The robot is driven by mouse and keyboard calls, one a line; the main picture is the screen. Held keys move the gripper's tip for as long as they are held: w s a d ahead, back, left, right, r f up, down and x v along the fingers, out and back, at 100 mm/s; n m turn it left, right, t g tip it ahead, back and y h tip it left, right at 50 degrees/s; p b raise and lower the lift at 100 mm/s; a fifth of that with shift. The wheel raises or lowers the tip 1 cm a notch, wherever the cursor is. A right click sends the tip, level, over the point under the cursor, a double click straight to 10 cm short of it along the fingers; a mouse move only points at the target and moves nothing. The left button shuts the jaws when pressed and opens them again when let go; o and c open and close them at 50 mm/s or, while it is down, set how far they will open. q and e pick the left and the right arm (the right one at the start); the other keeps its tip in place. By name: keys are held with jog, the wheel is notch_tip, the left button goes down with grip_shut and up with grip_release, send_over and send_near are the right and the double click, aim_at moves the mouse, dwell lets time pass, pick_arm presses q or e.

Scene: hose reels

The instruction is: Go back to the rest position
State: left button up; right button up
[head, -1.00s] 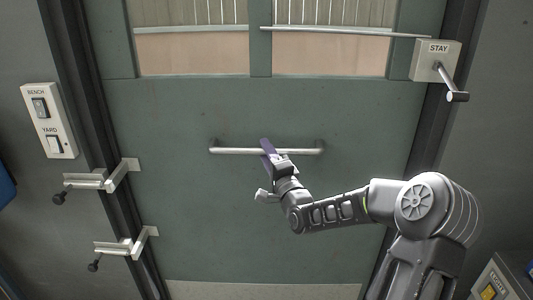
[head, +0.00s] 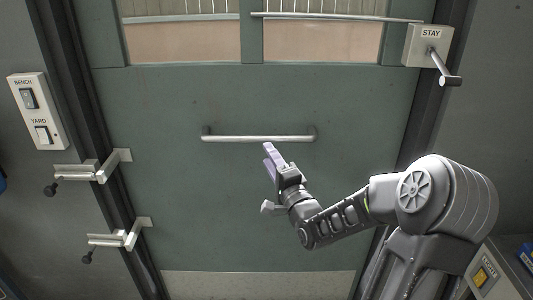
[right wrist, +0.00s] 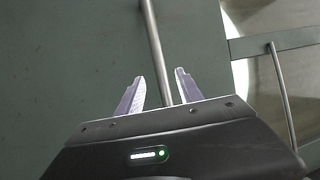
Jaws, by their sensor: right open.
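My right gripper (head: 270,157) is open and empty, just below the horizontal metal handle bar (head: 257,138) of the green door (head: 180,100). In the right wrist view its two purple fingers (right wrist: 154,92) stand apart, and the bar (right wrist: 155,40) appears beyond and between them. In the head view the fingertips look clear of the bar. My right arm reaches in from the lower right. My left gripper is in neither view.
A STAY box (head: 428,46) with a lever is at the upper right. A BENCH/YARD switch plate (head: 39,111) and two metal latch brackets (head: 92,172) (head: 119,239) are on the left. A box with a yellow button (head: 485,275) is at the lower right.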

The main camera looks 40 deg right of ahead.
dwell(0.6)
notch_tip(320, 180, down, 10)
jog(key=s+d+n+g, duration=0.2)
jog(key=n+g, duration=0.2)
jog(key=s+a+f+n+g+y, duration=0.25)
jog(key=a+f, duration=0.35)
jog(key=f, duration=0.3)
jog(key=s+a+f+n+g+y, duration=0.1)
jog(key=a+f+n+g, duration=0.15)
jog(key=a+f, duration=0.45)
jog(key=s+a+f+n+g+y, duration=0.1)
jog(key=s+a+f+n+g, duration=0.2)
jog(key=s+a+f, duration=0.2)
jog(key=s+a+f+n+g+y, duration=0.2)
jog(key=s+a+f, duration=0.4)
jog(key=s+a, duration=0.3)
jog(key=s+a+f+n+g+y+p, duration=0.1)
jog(key=s+a+f+n+g, duration=0.3)
jog(key=a, duration=0.9)
jog(key=s+f+y, duration=0.1)
jog(key=s+f, duration=0.1)
jog(key=s, duration=0.1)
jog(key=shift+s+a+g, duration=0.25)
jog(key=shift+s+g, duration=0.05)
jog(key=shift+g, duration=0.1)
